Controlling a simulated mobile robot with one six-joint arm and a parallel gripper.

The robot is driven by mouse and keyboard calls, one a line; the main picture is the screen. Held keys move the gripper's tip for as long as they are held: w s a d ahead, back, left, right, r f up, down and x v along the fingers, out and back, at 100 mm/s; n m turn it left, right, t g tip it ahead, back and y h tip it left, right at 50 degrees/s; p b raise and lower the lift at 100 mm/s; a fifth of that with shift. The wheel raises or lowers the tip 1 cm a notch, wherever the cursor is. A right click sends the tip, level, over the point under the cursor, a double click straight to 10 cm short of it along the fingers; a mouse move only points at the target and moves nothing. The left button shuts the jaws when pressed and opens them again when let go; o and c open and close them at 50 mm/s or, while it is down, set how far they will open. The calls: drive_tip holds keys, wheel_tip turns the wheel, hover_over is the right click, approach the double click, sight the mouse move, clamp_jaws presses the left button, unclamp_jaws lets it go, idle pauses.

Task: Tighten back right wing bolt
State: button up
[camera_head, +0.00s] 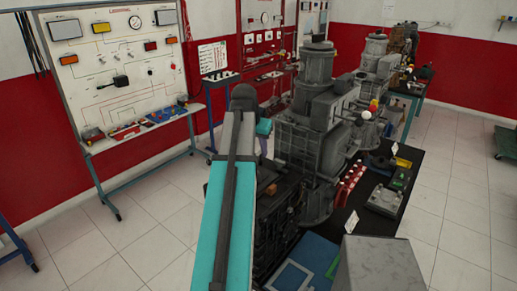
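A large grey engine trainer (317,130) stands on the dark workbench in the middle of the view. It has a tall cylindrical part on top and several boxy housings. I cannot make out the back right wing bolt; it is too small or hidden. My teal and grey arm link rises from the bottom of the picture, left of the engine, to a dark joint. A small teal part shows just right of that joint. My gripper is not visible.
The black bench top (415,178) carries a red rack (350,183), a grey device (384,200) and a blue tray (299,262). A second engine (377,62) stands behind. A white trainer panel (120,65) is at left.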

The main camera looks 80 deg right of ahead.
drive_tip(key=shift+d+f, duration=0.25)
drive_tip(key=shift+f, duration=0.4)
clamp_jaws()
drive_tip(key=shift+m, duration=0.3)
drive_tip(key=shift+w+d+m+g+b, duration=0.15)
drive_tip(key=shift+m+g+b, duration=0.35)
drive_tip(key=shift+m, duration=0.7)
unclamp_jaws()
drive_tip(key=shift+y, duration=0.3)
